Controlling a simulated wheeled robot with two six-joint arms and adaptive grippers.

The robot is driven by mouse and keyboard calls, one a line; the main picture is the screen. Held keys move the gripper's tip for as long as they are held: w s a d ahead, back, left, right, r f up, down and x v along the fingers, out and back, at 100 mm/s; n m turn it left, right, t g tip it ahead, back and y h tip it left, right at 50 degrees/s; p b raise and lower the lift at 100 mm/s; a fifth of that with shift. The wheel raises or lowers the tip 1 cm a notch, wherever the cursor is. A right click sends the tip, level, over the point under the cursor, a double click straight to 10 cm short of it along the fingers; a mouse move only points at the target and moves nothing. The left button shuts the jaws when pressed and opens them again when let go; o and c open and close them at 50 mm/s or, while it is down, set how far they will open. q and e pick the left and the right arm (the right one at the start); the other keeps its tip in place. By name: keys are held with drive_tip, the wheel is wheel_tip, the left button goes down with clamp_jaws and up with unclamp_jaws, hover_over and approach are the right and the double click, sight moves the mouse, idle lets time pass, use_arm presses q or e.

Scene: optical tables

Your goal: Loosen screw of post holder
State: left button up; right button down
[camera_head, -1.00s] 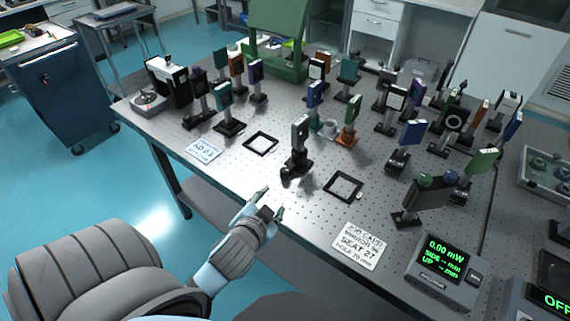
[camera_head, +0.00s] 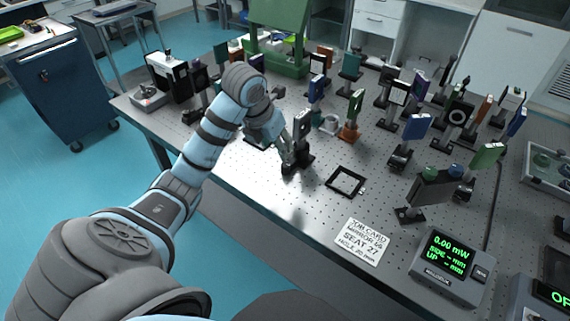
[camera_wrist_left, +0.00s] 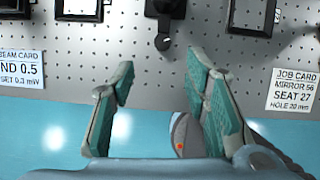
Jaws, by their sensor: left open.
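The post holder (camera_head: 298,166) stands upright on the near part of the perforated table, with a grey-faced optic (camera_head: 302,122) on its post. In the left wrist view the dark post holder (camera_wrist_left: 165,10) is at the top centre, and a small dark knob (camera_wrist_left: 163,42), perhaps its screw, sticks out towards me. My left gripper (camera_head: 286,152) is close beside the post holder on its near left side. It also shows in the left wrist view (camera_wrist_left: 160,75), open and empty, its fingertips short of the knob. My right gripper is out of view.
A black square frame (camera_head: 346,182) lies right of the post holder. A job card (camera_head: 362,242) and a power meter (camera_head: 448,258) reading 0.00 mW are nearer the front edge. Several mounted optics crowd behind. In the left wrist view a beam card (camera_wrist_left: 20,78) lies at left.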

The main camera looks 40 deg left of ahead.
sight(286, 164)
use_arm(q)
drive_tip(key=b+x, duration=0.1)
drive_tip(key=x, duration=0.5)
drive_tip(key=b+x, duration=0.1)
drive_tip(key=x, duration=0.5)
drive_tip(key=shift+d+f+b, duration=0.2)
drive_tip(key=shift+f+b, duration=0.05)
drive_tip(key=shift+b, duration=0.1)
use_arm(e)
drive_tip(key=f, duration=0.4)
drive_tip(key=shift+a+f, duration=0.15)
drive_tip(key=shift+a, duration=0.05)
use_arm(q)
clamp_jaws()
drive_tip(key=shift+m+h, duration=0.4)
drive_tip(key=shift+m, duration=0.4)
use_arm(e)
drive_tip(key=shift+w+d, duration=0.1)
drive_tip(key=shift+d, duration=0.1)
